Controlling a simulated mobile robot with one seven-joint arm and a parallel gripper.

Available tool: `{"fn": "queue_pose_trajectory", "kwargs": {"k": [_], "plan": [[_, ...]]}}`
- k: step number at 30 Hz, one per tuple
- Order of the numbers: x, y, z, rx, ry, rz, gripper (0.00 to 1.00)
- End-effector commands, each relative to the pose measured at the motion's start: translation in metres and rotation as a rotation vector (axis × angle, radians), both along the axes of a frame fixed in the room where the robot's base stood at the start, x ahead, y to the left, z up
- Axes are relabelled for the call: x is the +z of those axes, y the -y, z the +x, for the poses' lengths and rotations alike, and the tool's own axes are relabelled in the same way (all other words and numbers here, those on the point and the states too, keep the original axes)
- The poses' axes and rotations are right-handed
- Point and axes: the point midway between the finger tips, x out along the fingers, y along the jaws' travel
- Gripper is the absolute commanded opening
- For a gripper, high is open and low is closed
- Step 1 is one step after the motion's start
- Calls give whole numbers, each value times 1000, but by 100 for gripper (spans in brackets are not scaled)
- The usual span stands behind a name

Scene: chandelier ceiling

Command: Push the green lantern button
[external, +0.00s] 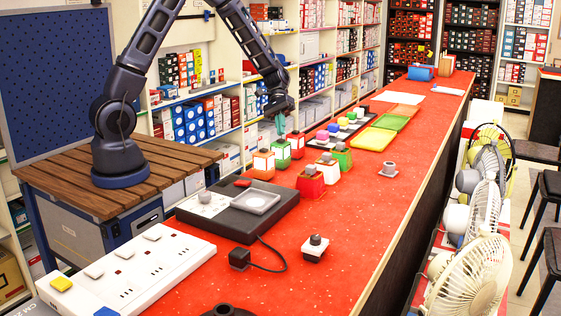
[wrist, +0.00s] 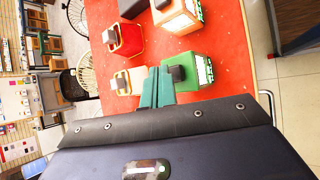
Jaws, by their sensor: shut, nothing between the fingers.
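A green lantern (external: 282,154) with a white panel stands upright on the red counter, between an orange lantern (external: 263,165) and a red one (external: 296,145). My gripper (external: 281,132) points down just above it, its teal fingers shut and empty. In the wrist view the green lantern (wrist: 194,72) has a dark button (wrist: 177,73) on top, close to the right of my fingertips (wrist: 158,72). I cannot tell whether they touch it. A second green lantern (external: 342,158) stands in the other row.
A red lantern (external: 310,184) and a white-and-red one (external: 328,172) stand nearby. A black device with a grey tray (external: 255,201) and a white power strip (external: 130,270) lie in front. The counter's right strip is mostly clear.

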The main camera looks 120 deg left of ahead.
Motion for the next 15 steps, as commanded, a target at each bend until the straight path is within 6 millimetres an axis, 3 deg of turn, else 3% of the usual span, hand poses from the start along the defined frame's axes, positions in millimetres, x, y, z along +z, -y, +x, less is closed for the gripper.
{"fn": "queue_pose_trajectory", "kwargs": {"k": [8,15], "plan": [[1,0,0,0,0,0,0],[14,0,0,-1,1,0,0]]}}
